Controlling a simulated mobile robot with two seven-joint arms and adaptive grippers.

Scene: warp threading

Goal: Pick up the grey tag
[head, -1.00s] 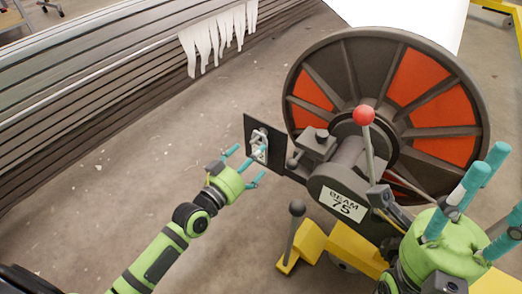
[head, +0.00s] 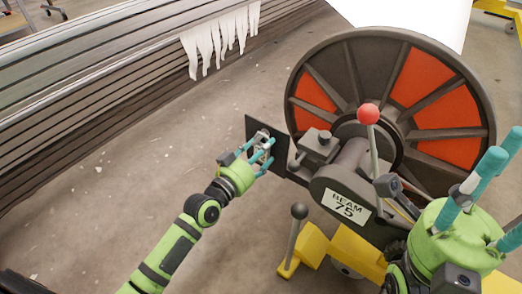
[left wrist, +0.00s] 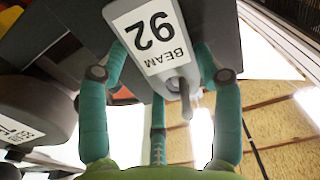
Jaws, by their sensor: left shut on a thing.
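The grey tag (head: 261,137) is at the dark plate (head: 279,150) on the left side of the beam stand. In the left wrist view the tag (left wrist: 181,82) is grey with a white label reading "BEAM 92", seen upside down. My left gripper (head: 263,152) has its teal fingers around the tag and is shut on it. The fingers partly hide the tag in the head view. The tag is still right at the plate; I cannot tell whether it is free of it. My right gripper (head: 506,190) is open and empty at the right edge of the head view.
A large beam wheel (head: 390,60) with orange panels stands just right of the tag. A lever with a red knob (head: 368,114) and a "BEAM 75" label (head: 349,204) are near it. A yellow base (head: 352,252) is below.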

